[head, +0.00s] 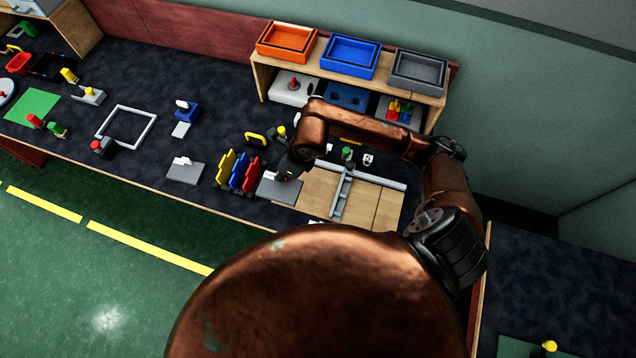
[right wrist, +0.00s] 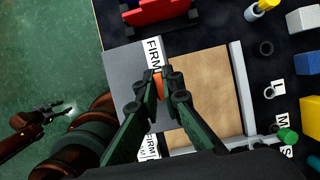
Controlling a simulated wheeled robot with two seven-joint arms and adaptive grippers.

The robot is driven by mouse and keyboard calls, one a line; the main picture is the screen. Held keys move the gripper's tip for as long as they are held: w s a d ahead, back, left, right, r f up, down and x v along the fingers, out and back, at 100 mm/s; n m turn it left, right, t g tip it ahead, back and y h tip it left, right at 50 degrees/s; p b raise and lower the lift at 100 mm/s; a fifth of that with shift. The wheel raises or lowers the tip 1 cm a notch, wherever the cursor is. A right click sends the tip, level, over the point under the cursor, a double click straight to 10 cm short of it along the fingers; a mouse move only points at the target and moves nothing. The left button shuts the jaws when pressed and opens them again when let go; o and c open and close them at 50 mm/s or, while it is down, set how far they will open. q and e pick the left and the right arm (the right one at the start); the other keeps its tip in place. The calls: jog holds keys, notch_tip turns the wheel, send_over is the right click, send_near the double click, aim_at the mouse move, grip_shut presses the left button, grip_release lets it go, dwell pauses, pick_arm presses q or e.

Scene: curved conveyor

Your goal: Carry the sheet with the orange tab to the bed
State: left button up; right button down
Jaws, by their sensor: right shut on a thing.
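My right gripper (head: 285,175) is over the left end of the tan board. In the right wrist view its fingers (right wrist: 159,84) are shut on a small orange tab (right wrist: 158,88). A flat grey sheet (right wrist: 122,62) lies beneath the fingers, beside the tan board; it also shows in the head view (head: 277,189). The fingers hide where tab and sheet meet, and I cannot tell whether the sheet is lifted. The tan board (head: 376,208), with grey rails, may be the bed. My left gripper (right wrist: 55,110) seems to show at the lower left in the wrist view, its jaws unclear.
White strips reading FIRM (right wrist: 154,56) lie along the board's left edge. Yellow, blue and red upright pieces (head: 238,172) stand close left of the gripper. Another grey plate (head: 185,171) lies farther left. A shelf (head: 262,77) with trays stands behind. Small parts (head: 347,152) sit behind the board.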

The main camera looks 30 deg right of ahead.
jog(key=d+f, duration=0.2)
jog(key=d, duration=0.1)
jog(key=s+d+f, duration=0.1)
jog(key=d+f, duration=0.2)
jog(key=d, duration=0.1)
jog(key=d+f, duration=0.2)
jog(key=d, duration=0.2)
jog(key=shift+s+d+f, duration=0.15)
jog(key=shift+s+f, duration=0.1)
jog(key=shift+f, duration=0.1)
jog(key=shift+d+f, duration=0.5)
jog(key=shift+f, duration=0.15)
jog(key=f, duration=0.3)
jog(key=shift+s+d+f, duration=0.1)
jog(key=shift+d, duration=0.1)
pick_arm(q)
jog(key=shift+w+r, duration=0.3)
jog(key=shift+w, duration=0.05)
pick_arm(e)
jog(key=shift+f, duration=0.1)
pick_arm(q)
jog(key=shift+f, duration=0.1)
pick_arm(e)
jog(key=shift+f, duration=0.1)
jog(key=c, duration=2.3)
grip_release()
jog(key=shift+o, duration=1)
